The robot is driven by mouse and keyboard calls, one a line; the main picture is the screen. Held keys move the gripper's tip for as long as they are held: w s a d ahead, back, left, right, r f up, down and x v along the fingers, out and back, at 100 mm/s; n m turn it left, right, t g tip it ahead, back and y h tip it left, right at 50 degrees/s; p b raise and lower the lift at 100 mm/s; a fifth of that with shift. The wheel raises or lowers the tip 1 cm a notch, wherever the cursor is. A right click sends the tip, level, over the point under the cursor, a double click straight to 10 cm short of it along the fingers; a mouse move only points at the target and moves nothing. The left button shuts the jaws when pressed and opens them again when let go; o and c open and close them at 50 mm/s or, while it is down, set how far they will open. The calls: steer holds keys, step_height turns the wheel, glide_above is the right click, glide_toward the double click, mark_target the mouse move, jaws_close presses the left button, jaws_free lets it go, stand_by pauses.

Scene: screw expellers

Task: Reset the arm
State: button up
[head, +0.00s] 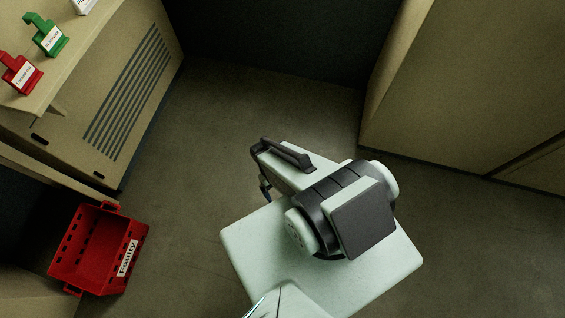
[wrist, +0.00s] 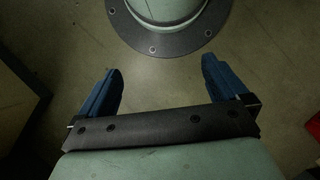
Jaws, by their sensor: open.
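My gripper (wrist: 160,88) shows in the wrist view with its two blue fingers spread wide apart. It is open and nothing is between the fingers. Beyond the fingers are the floor and a round, pale green part of my own body. In the head view my arm is folded in close over my base, and the fingers are mostly hidden behind the arm.
A red crate (head: 92,260) with a white label sits at the lower left. A shelf (head: 62,75) at the upper left holds a red holder (head: 20,72) and a green holder (head: 45,36). Tan cabinets (head: 465,80) stand at the right. The floor (head: 240,110) between is clear.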

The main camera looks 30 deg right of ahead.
steer(key=s, duration=0.1)
steer(key=s+m+g, duration=0.1)
steer(key=s, duration=0.1)
steer(key=shift+s+a+r+m+y, duration=0.1)
steer(key=shift+a+r+m+y, duration=0.1)
steer(key=shift+m+y, duration=0.1)
stand_by(0.3)
